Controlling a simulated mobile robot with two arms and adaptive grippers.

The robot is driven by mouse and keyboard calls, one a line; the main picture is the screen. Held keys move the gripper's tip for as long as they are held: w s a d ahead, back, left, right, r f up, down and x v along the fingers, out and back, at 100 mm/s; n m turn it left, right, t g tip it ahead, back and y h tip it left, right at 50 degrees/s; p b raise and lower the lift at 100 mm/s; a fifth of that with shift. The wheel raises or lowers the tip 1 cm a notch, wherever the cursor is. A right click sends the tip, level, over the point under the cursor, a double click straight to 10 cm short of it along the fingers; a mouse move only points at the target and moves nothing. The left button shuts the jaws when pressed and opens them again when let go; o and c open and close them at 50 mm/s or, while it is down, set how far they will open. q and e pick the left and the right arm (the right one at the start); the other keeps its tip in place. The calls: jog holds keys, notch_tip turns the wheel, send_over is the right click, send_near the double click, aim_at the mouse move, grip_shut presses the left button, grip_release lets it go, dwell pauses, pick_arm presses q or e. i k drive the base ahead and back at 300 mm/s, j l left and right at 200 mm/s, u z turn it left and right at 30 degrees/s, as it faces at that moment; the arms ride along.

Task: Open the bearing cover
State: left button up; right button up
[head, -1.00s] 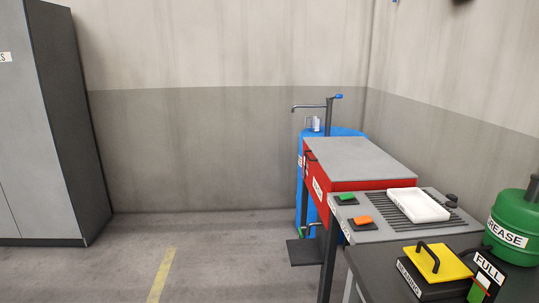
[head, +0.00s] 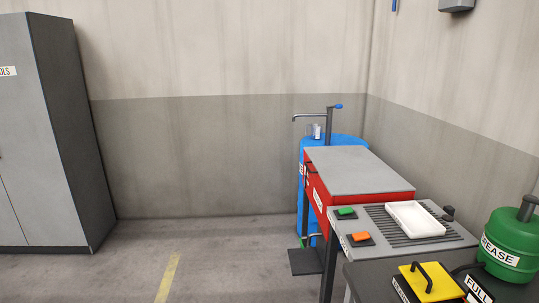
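A dark box with a yellow lid (head: 438,279) and a black arched handle stands at the lower right, on the dark table top. The lid looks shut. The label on the box's front is cut off by the picture's bottom edge, so I cannot tell whether this is the bearing cover. Neither of my grippers shows in the head view.
A green grease drum (head: 512,240) stands right of the box. A grey bench (head: 395,268) carries a white tray (head: 415,219), a green block (head: 346,211) and an orange block (head: 360,236). A red cabinet (head: 360,170) and blue barrel (head: 350,139) stand behind. The floor at left is open.

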aim_at(430, 282)
jog(key=k+j, duration=0.2)
jog(key=j, duration=0.15)
jog(key=k+j, duration=0.2)
jog(key=j, duration=0.15)
jog(key=k+j, duration=0.2)
jog(key=j, duration=0.15)
